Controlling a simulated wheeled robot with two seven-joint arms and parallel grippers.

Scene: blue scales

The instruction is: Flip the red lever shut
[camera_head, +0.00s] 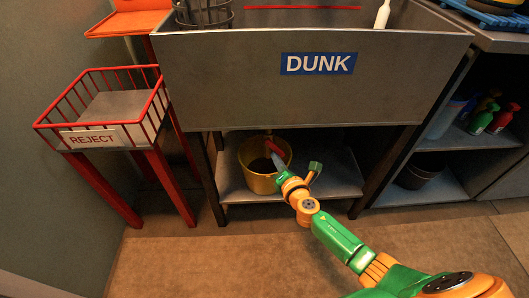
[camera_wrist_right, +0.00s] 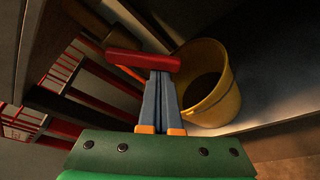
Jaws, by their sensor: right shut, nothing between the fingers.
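The red lever (camera_head: 273,147) shows under the grey tank marked DUNK, in front of the yellow bucket's opening. In the right wrist view the red lever (camera_wrist_right: 143,60) is a short bar lying across, just beyond my fingertips. My right gripper (camera_head: 277,162) reaches in below the tank. Its grey fingers (camera_wrist_right: 160,80) are shut with nothing between them. Their tips are at or very near the lever's right part; I cannot tell whether they touch. My left gripper is not in view.
The yellow bucket (camera_head: 261,183) stands on the lower shelf (camera_head: 335,180), close beside my right fingers. The DUNK tank (camera_head: 240,90) hangs above my gripper. A red REJECT basket (camera_head: 92,139) stands at left. Shelves with bottles (camera_head: 480,122) are at right. The front floor is clear.

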